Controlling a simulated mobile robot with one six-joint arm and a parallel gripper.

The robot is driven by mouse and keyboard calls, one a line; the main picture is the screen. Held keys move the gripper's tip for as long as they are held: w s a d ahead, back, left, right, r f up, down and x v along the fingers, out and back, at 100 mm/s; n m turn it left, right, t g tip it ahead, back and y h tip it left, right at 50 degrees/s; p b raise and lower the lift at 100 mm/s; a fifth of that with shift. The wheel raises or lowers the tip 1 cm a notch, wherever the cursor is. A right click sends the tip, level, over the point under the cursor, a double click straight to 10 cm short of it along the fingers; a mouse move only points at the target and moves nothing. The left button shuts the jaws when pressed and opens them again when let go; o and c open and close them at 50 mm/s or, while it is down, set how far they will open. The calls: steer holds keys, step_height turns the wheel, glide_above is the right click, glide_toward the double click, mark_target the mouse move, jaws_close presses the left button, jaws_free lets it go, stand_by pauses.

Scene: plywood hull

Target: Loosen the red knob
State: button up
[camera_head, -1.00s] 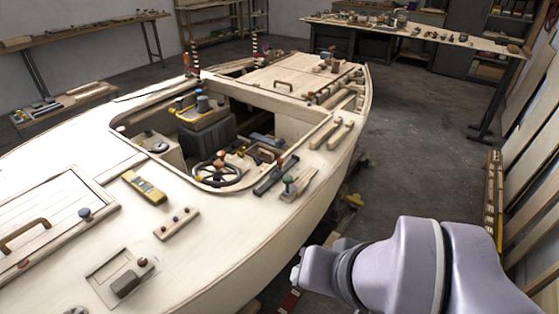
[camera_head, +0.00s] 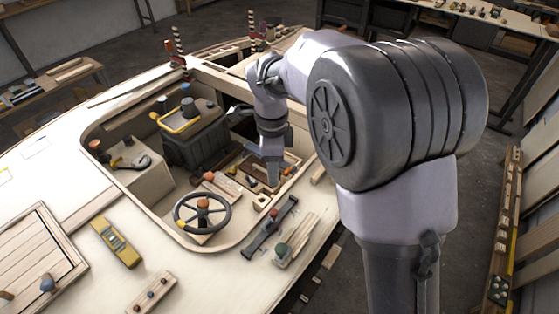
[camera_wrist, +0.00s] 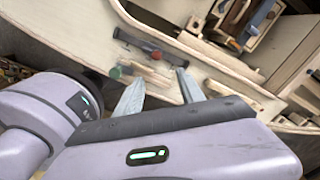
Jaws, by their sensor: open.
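Several knobs look red or orange in the head view, and I cannot tell which is the red knob. One orange-red knob (camera_head: 203,204) stands at the centre of the dark steering wheel (camera_head: 178,219). A brown-red one (camera_head: 96,144) sits on the left cockpit ledge. A small reddish one (camera_head: 273,213) is on the dark bar (camera_head: 262,238) at the cockpit edge. The bar also shows in the wrist view (camera_wrist: 138,42). My gripper (camera_head: 272,182) hangs over the cockpit's right part; in the wrist view (camera_wrist: 160,88) its fingers are apart with nothing between them.
A wooden block with a green knob (camera_head: 283,250) lies beside the dark bar. A grey box with a yellow handle (camera_head: 190,130) stands in the cockpit. A yellow tool (camera_head: 115,242) lies on the left deck.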

steer(key=b, duration=0.2)
glide_above(274, 212)
step_height(274, 212, down, 5)
step_height(274, 212, down, 12)
steer(key=b, duration=0.4)
steer(key=shift+r, duration=0.15)
jaws_close()
